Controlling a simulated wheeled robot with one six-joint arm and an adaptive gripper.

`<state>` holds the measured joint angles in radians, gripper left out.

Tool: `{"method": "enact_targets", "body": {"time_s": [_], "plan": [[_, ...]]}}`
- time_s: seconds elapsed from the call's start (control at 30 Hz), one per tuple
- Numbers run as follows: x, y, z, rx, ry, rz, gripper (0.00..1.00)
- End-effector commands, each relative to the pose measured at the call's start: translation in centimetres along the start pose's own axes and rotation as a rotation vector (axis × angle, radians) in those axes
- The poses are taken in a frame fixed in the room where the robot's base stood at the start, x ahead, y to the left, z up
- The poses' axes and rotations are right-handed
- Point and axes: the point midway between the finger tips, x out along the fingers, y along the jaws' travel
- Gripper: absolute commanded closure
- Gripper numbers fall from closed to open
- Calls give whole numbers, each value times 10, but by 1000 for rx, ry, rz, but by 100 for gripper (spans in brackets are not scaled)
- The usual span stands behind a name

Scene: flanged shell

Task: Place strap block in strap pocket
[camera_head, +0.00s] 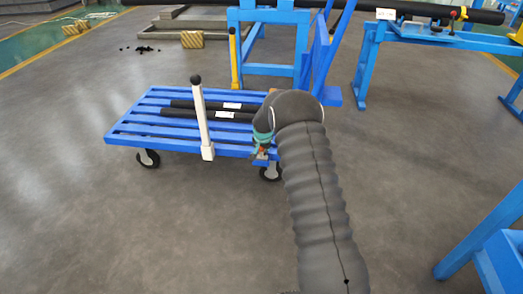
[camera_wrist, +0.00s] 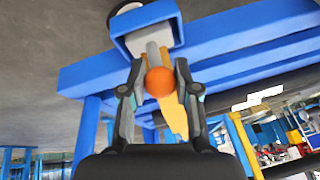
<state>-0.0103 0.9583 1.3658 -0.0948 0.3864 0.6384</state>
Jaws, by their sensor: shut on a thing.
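My gripper (camera_wrist: 160,88) is shut on the strap block, whose orange ball (camera_wrist: 159,82) sits between the two fingers in the wrist view. A grey part (camera_wrist: 152,44) shows beyond the ball, and a yellow-orange strip (camera_wrist: 174,110) behind it; I cannot tell whether both belong to the block. A blue box-shaped bracket (camera_wrist: 123,46), likely the strap pocket, frames the grey part. I cannot tell if the grey part is inside it or only in front. In the head view my gripper (camera_head: 262,152) is at the cart's right end, and the pocket is hidden.
The blue slatted cart (camera_head: 135,127) carries black bars (camera_head: 190,104) with white labels. A white post (camera_head: 202,125) with a black knob stands at its near side. Blue stands (camera_head: 268,52) rise behind, and blue framework (camera_head: 497,250) is at right. The floor in front is clear.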

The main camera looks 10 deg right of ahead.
Motion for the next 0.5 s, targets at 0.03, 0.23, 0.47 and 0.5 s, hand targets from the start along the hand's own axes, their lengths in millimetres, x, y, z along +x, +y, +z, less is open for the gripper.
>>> {"method": "enact_targets", "body": {"time_s": [0.03, 0.23, 0.47, 0.5], "plan": [[3, 0, 1, 0, 2, -1, 100], [4, 0, 0, 0, 3, -2, 100], [7, 1, 2, 0, 2, -1, 59], [7, 1, 2, 0, 2, -1, 49]]}}
